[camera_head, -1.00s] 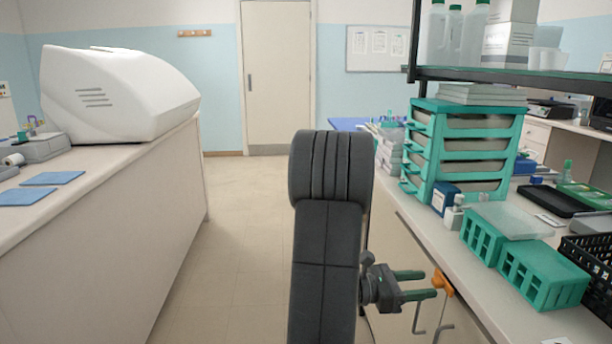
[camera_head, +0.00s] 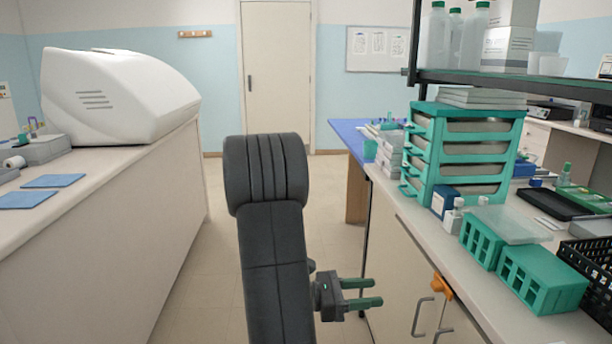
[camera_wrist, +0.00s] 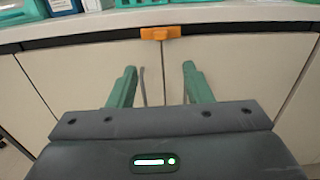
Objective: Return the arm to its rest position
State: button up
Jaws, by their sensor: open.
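My gripper (camera_head: 376,292) hangs beside my dark arm over the aisle, low in the head view and left of the right bench's cabinet doors. Its two green fingers point to the right, toward the doors. In the wrist view my gripper (camera_wrist: 155,88) shows its fingers spread apart with nothing between them. The cabinet front (camera_wrist: 235,65) lies beyond the fingertips, with an orange latch (camera_wrist: 160,33) above them. The latch also shows in the head view (camera_head: 441,286).
The right bench holds green racks (camera_head: 543,277), a green drawer stack (camera_head: 462,152) and a black basket (camera_head: 590,262). Metal door handles (camera_head: 422,315) stick out below its edge. The left bench carries a white machine (camera_head: 115,95). The aisle floor (camera_head: 215,240) between is clear.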

aim_at(432, 286)
jog(key=d, duration=0.9)
jog(key=w+d+b, duration=0.1)
jog(key=d, duration=0.4)
jog(key=m+b, duration=0.7)
jog(key=b, duration=0.1)
jog(key=shift+f+m, duration=0.15)
jog(key=shift+m, duration=0.15)
jog(key=shift+a+r, duration=0.25)
jog(key=shift+a, duration=0.1)
jog(key=shift+a+p, duration=0.3)
jog(key=shift+a, duration=0.2)
